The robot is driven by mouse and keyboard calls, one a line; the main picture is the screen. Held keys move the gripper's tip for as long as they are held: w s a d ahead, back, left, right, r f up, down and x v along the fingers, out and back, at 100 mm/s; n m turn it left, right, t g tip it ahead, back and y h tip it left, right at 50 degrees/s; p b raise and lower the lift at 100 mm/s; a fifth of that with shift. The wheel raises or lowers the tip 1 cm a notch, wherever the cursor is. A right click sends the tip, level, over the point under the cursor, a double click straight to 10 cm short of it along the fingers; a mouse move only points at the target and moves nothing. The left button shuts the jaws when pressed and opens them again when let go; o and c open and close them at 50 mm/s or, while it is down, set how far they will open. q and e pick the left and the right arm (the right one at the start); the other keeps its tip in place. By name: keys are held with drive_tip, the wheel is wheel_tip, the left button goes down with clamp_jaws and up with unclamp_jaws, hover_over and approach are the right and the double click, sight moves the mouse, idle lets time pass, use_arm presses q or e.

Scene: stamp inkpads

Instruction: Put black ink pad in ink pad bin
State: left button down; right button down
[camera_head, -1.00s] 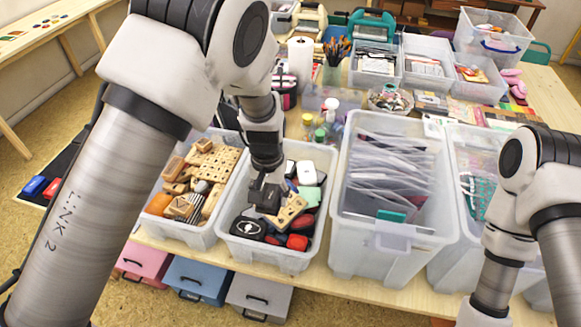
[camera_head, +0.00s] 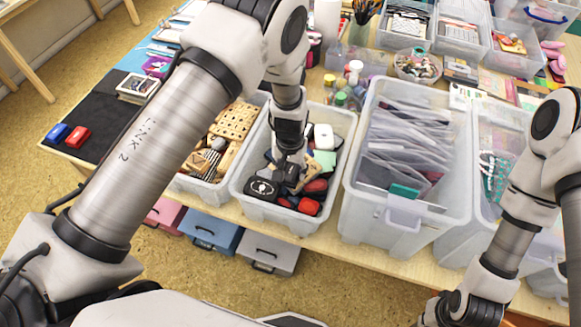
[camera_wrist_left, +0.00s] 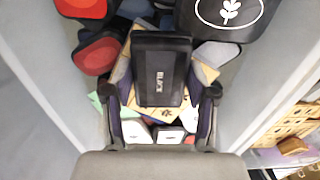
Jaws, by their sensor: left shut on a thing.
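The black ink pad (camera_wrist_left: 160,72) is a dark rectangular case with light lettering on it. In the left wrist view it lies between the two fingers of my left gripper (camera_wrist_left: 160,103), which is shut on it. In the head view my left gripper (camera_head: 288,172) points down into the clear ink pad bin (camera_head: 268,209), with its tips low among the contents. I cannot tell whether the pad rests on the things below it. My right arm shows at the right edge, but its gripper is out of view.
The bin holds a black case with a white leaf mark (camera_head: 262,188), red-and-black pads (camera_head: 309,206) and wooden stamps. A bin of wooden stamps (camera_head: 205,185) stands to its left and a tall bin of clear packets (camera_head: 408,205) to its right.

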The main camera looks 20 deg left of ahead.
use_arm(q)
drive_tip(key=shift+f, duration=0.15)
drive_tip(key=shift+c, duration=2.4)
unclamp_jaws()
drive_tip(key=shift+o, duration=0.7)
drive_tip(key=shift+w+f, duration=0.1)
drive_tip(key=shift+w, duration=0.1)
drive_tip(key=shift+s, duration=0.1)
